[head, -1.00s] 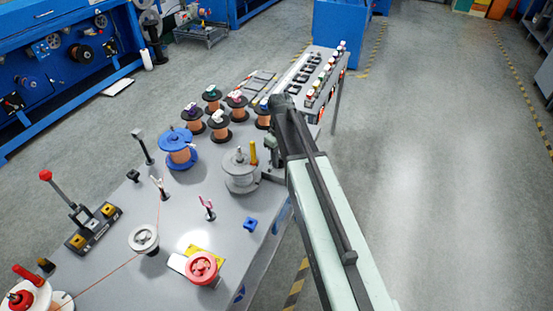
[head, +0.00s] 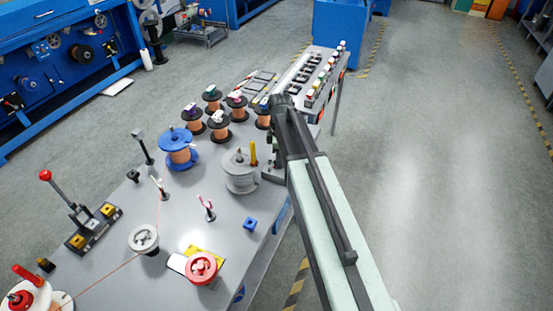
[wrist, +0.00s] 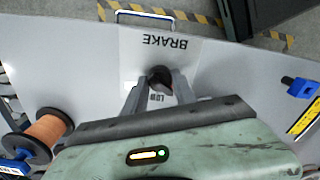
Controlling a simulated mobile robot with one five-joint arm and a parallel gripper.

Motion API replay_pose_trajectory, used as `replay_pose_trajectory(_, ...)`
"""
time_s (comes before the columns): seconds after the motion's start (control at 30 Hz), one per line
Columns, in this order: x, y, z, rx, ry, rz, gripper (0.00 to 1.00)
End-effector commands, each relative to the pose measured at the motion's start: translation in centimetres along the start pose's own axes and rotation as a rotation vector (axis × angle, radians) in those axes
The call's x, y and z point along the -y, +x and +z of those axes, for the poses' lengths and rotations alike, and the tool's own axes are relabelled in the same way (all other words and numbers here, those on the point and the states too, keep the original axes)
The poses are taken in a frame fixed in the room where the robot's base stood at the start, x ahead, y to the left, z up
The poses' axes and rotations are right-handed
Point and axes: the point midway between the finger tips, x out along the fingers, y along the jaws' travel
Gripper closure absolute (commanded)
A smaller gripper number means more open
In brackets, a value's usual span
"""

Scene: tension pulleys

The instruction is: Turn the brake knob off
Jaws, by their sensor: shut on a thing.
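The brake knob (wrist: 160,76) is a dark, round knob on a light grey panel in the wrist view. The word BRAKE (wrist: 164,41) shows upside down beyond it, and a partly covered label reading LOW (wrist: 156,98) lies on the near side. My gripper (wrist: 159,84) has its two grey fingers closed on the knob, one on each side. In the head view my arm covers the knob, and the fingers are too hidden to make out.
A grey spool with a yellow handle (head: 240,172) stands just left of my arm. A blue spool (head: 177,150) and several copper wire spools (head: 219,126) stand farther back on the grey table. Open floor is to the right.

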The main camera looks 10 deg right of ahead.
Motion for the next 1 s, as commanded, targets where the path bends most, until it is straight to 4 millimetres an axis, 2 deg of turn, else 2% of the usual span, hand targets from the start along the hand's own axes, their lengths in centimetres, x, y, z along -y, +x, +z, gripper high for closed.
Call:
replay_pose_trajectory(0.6,-0.22,0.00,-0.14,-0.003,-0.041,0.007,1.00)
replay_pose_trajectory(0.63,-0.22,0.00,-0.14,-0.003,-0.041,0.007,0.64)
replay_pose_trajectory(0.7,-0.22,0.00,-0.14,-0.003,-0.040,0.007,0.45)
replay_pose_trajectory(1.0,-0.09,-0.04,-0.08,-0.001,-0.040,0.003,0.45)
